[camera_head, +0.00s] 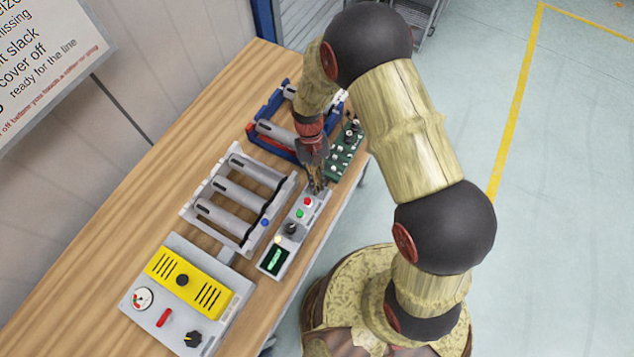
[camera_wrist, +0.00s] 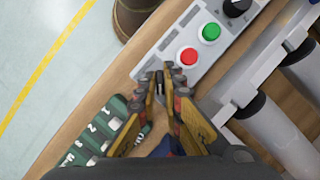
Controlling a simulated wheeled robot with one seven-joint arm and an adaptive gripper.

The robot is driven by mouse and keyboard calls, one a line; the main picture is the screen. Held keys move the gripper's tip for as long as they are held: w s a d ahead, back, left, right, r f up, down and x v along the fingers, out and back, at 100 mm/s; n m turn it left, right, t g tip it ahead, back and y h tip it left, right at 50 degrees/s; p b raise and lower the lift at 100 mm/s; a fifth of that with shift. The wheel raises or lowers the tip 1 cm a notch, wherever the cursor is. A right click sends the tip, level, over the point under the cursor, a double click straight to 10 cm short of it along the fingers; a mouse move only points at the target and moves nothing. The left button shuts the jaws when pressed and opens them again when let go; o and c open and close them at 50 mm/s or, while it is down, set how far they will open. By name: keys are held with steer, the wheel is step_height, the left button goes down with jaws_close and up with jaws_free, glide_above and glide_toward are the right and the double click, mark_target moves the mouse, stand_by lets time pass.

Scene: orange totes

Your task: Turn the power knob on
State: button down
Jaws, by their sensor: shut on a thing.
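The grey control box (camera_head: 271,263) lies along the table's right edge, with a lit display, a black knob (camera_head: 291,229), a green button (camera_head: 299,213) and a red button (camera_head: 308,202). The wrist view also shows this black knob (camera_wrist: 236,6), the green button (camera_wrist: 211,32) and the red button (camera_wrist: 187,56). My gripper (camera_head: 317,189) points down at the box's far end, beyond the red button. In the wrist view my gripper (camera_wrist: 163,82) is shut on a small dark piece (camera_wrist: 159,92) at the box's end. The fingers partly hide it; whether it is the power knob I cannot tell.
A grey rack with rollers (camera_head: 185,212) stands left of the box. A yellow-faced panel (camera_head: 226,300) with another black knob (camera_head: 193,338) is nearer. A blue-and-red frame (camera_head: 255,138) and a green board (camera_head: 351,143) are beyond. Bare wood (camera_head: 130,250) runs along the left.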

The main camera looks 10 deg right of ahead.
steer(key=c, duration=1.9)
jaws_free()
steer(key=v, duration=1.2)
steer(key=shift+a, duration=0.1)
